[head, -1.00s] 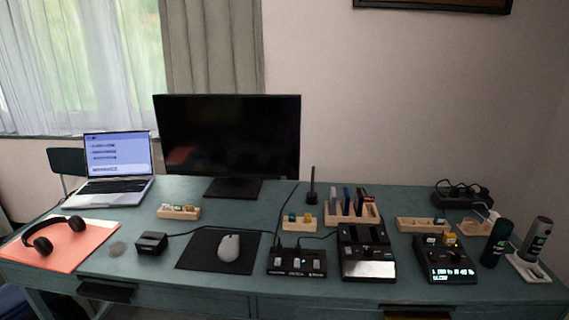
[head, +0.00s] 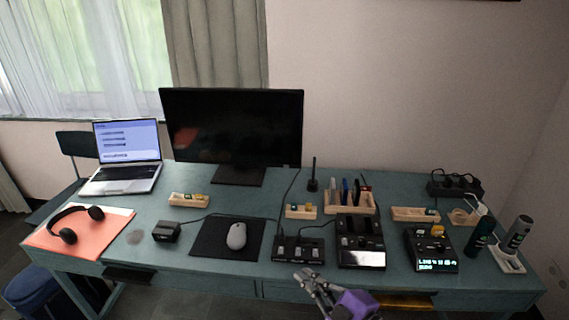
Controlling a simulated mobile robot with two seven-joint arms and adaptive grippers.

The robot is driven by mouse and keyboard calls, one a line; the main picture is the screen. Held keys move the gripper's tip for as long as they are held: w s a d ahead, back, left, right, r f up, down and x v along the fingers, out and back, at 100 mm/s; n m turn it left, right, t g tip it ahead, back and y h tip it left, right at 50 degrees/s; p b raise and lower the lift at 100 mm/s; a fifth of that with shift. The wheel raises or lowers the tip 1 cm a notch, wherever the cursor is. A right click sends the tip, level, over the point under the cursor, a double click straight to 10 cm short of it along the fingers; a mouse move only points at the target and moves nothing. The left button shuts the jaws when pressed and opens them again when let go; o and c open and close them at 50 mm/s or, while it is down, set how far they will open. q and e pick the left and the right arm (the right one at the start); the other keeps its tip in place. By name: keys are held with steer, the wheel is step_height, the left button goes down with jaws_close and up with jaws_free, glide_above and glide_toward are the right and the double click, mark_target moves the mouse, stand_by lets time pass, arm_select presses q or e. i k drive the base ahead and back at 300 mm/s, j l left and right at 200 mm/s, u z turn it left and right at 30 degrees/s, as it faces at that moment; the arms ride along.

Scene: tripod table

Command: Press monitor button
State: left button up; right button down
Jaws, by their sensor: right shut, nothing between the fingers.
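The monitor (head: 233,125) stands at the back of the desk, left of centre, with a dark screen. No button on it can be made out at this size. My right gripper (head: 304,277) shows at the bottom, just in front of the desk's front edge, with its fingers shut and empty. It is well apart from the monitor and points up and left. My left gripper is not in view.
The teal desk (head: 150,256) holds a laptop (head: 126,155), headphones (head: 68,229), a mouse (head: 236,236) on a black mat, a switch box (head: 298,250), black devices, wooden holders and two bottles. A thin black stand (head: 313,176) rises right of the monitor.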

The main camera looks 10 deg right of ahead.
mark_target(250, 127)
steer(key=i, duration=1.3)
